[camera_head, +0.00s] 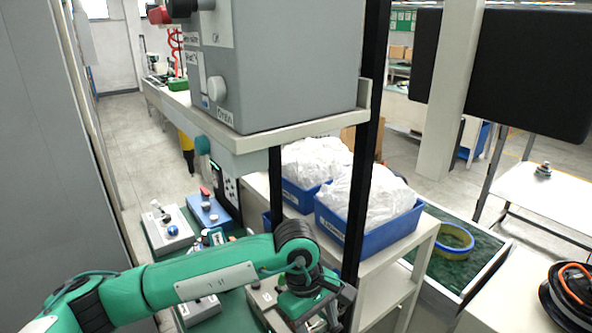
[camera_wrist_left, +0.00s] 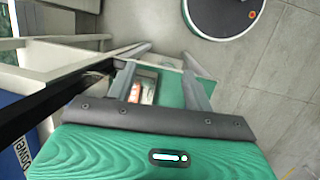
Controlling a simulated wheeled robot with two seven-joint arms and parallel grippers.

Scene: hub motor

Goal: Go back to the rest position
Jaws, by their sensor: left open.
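My left arm comes in from the left in the head view, green with dark joints. It reaches over the green-topped work surface (camera_head: 232,305). My left gripper (camera_head: 328,312) is at its end, beside the black post, partly cut off by the lower edge. In the left wrist view the left gripper (camera_wrist_left: 165,62) has its two grey fingers apart. Nothing is held between them. A small pale and reddish item (camera_wrist_left: 143,90) shows beyond the fingers; it is too small to name. My right gripper is not in view.
A black post (camera_head: 366,150) and a grey machine (camera_head: 290,65) on a shelf stand close to my left arm. Blue crates (camera_head: 385,233) with white bags are on a white table. Small control boxes (camera_head: 168,228) and (camera_head: 208,213) stand behind the arm. Floor (camera_head: 130,130) is clear further back.

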